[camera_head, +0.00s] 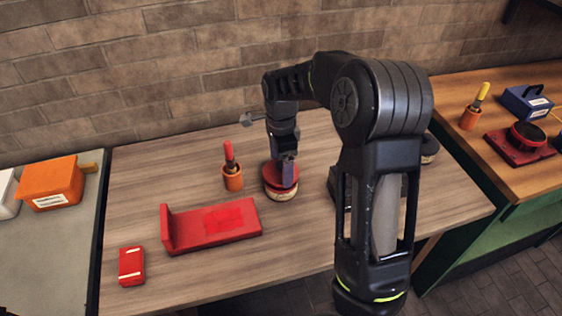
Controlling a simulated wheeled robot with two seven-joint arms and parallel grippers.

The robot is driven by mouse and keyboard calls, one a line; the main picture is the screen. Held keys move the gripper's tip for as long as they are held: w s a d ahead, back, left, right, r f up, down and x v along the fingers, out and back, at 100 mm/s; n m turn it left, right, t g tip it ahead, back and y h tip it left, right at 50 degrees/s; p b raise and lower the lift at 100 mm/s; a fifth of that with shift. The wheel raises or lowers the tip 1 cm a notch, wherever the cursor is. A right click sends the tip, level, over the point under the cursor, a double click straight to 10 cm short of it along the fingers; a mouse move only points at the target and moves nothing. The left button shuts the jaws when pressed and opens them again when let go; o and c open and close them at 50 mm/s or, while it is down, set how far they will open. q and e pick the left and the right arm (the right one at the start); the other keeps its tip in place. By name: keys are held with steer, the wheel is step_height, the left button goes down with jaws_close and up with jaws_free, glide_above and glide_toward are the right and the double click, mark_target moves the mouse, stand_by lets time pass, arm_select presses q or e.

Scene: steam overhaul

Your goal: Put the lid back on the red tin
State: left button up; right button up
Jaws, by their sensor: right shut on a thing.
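My right gripper (287,178) is shut on a round red lid (272,172) in the middle of the wooden table. Directly under the lid is a round body with a pale, cream side (282,195), which I take to be the tin. The lid looks level and very close to it; I cannot tell whether they touch all around. The gripper hides part of the lid's top. My left gripper is not in view.
An orange cup (233,180) with a red-handled tool stands just left. A red L-shaped stand (210,225) and a small red box (131,266) lie front left. My right arm hides dark items on the right. The table's (140,180) back left is clear.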

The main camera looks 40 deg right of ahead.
steer(key=shift+f, duration=0.75)
stand_by(1.0)
steer(key=shift+f, duration=0.15)
stand_by(1.6)
steer(key=o, duration=1.1)
steer(key=shift+o, duration=0.2)
steer(key=shift+r+p, duration=3.15)
steer(key=shift+r, duration=0.4)
